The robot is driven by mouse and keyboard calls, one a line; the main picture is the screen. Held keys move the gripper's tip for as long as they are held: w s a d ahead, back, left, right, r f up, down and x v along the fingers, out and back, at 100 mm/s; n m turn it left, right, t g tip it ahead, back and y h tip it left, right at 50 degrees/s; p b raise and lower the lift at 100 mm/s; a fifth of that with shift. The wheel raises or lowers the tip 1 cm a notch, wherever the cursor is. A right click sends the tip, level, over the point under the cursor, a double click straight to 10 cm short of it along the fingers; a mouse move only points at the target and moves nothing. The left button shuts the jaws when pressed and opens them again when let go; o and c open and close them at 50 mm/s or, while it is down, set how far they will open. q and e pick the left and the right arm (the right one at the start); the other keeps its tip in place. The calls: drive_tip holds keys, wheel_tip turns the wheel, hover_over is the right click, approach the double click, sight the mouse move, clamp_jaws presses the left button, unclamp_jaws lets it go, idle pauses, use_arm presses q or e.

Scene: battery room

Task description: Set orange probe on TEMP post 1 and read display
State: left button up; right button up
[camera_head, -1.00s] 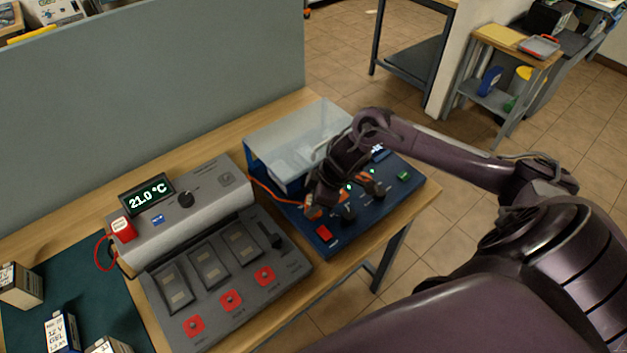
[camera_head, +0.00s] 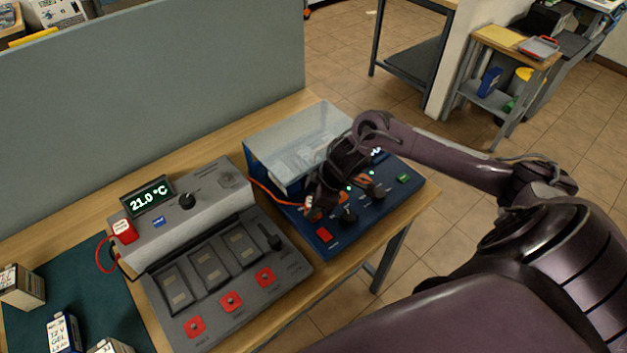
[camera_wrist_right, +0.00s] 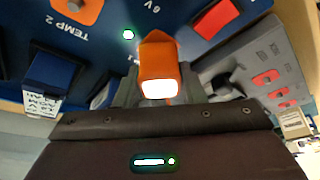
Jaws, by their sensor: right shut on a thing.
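My right gripper (camera_head: 316,204) is over the left front part of the blue panel unit (camera_head: 378,208). In the right wrist view it is shut on the orange probe (camera_wrist_right: 159,62), whose near end glows white. An orange cable runs left from the gripper in the head view. Beside the probe, the wrist view shows an orange part (camera_wrist_right: 78,10) above the label TEMP 2. TEMP post 1 cannot be made out; the probe and gripper cover that area. The display (camera_head: 148,196) on the grey unit reads 21.0 °C. The left gripper is out of view.
A clear cover (camera_head: 300,140) stands at the back of the blue unit. The grey unit with red buttons (camera_head: 231,301) is to its left. A red probe (camera_head: 122,230) sits on the grey unit. A grey partition (camera_head: 150,90) rises behind.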

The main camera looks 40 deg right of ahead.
drive_tip(key=shift+p, duration=0.3)
drive_tip(key=shift+f+b, duration=0.4)
drive_tip(key=shift+f, duration=0.25)
idle(0.3)
drive_tip(key=o, duration=0.7)
drive_tip(key=p+v, duration=0.8)
drive_tip(key=v, duration=0.3)
drive_tip(key=shift+s+p, duration=0.1)
drive_tip(key=shift+p, duration=0.25)
idle(0.4)
